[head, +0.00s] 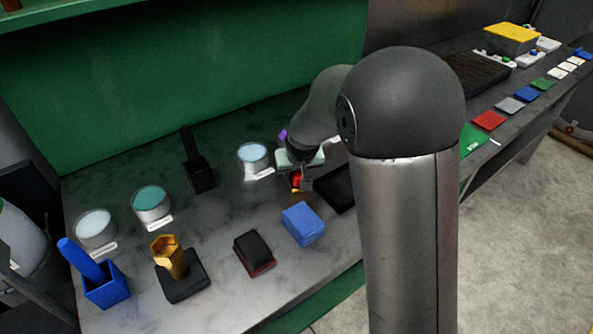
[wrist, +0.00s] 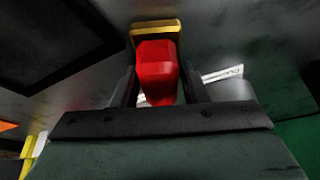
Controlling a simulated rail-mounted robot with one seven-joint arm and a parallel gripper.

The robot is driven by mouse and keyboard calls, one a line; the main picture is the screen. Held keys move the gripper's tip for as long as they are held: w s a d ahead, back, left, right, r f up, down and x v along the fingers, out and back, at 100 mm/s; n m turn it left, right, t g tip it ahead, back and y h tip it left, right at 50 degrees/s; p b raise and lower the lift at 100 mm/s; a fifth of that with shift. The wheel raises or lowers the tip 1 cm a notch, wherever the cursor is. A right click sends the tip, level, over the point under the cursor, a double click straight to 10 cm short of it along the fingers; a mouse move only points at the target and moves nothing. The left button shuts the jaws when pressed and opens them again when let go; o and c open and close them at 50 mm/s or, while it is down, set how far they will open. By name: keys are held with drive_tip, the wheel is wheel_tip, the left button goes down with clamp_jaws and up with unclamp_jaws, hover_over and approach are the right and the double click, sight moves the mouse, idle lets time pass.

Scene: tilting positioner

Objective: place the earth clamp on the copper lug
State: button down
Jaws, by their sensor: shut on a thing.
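My gripper (wrist: 158,88) is shut on a red block-shaped piece (wrist: 157,68), which I take to be the earth clamp. In the wrist view the red piece sits between the two dark fingers. A yellow-gold plate (wrist: 156,27) shows right beyond it; I cannot tell whether it is part of the clamp. In the head view the red piece (head: 296,179) is small and partly hidden by my gripper (head: 300,177), over the bench between a tin and a black tray. I cannot surely identify the copper lug; a gold-coloured hexagonal piece (head: 166,255) stands on a black base at front left.
The dark bench (head: 213,232) carries several tins, including a teal one (head: 151,202), a blue holder (head: 106,288), a blue block (head: 302,224), a black-and-red block (head: 254,253) and a black tray (head: 340,188). A green panel (head: 200,80) stands behind. My arm hides the bench's middle right.

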drive_tip(key=shift+f, duration=0.1)
drive_tip(key=c, duration=0.9)
unclamp_jaws()
drive_tip(key=shift+o, duration=0.2)
